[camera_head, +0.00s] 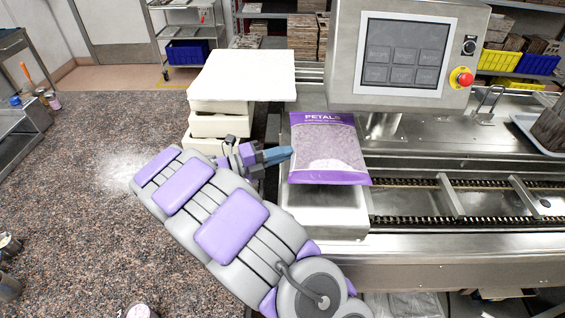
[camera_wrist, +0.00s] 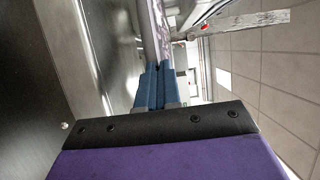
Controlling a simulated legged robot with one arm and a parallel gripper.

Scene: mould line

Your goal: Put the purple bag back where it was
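The purple bag (camera_head: 328,150), marked PETALS with a clear window of pale purple petals, is over a white block (camera_head: 325,213) at the conveyor's left end, below the control screen. Whether it rests on the block or hangs just above it I cannot tell. My gripper (camera_head: 287,154) reaches it from the left, its blue fingertips at the bag's left edge. In the wrist view the fingers (camera_wrist: 157,85) are close together, with the bag's edge (camera_wrist: 154,40) running into them, so they look shut on it. The fingertips' contact is partly hidden.
A stack of white blocks with a wide white slab (camera_head: 242,75) on top stands left of the bag. The control screen box (camera_head: 405,50) with a red stop button overhangs behind right. The conveyor (camera_head: 470,200) runs right.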

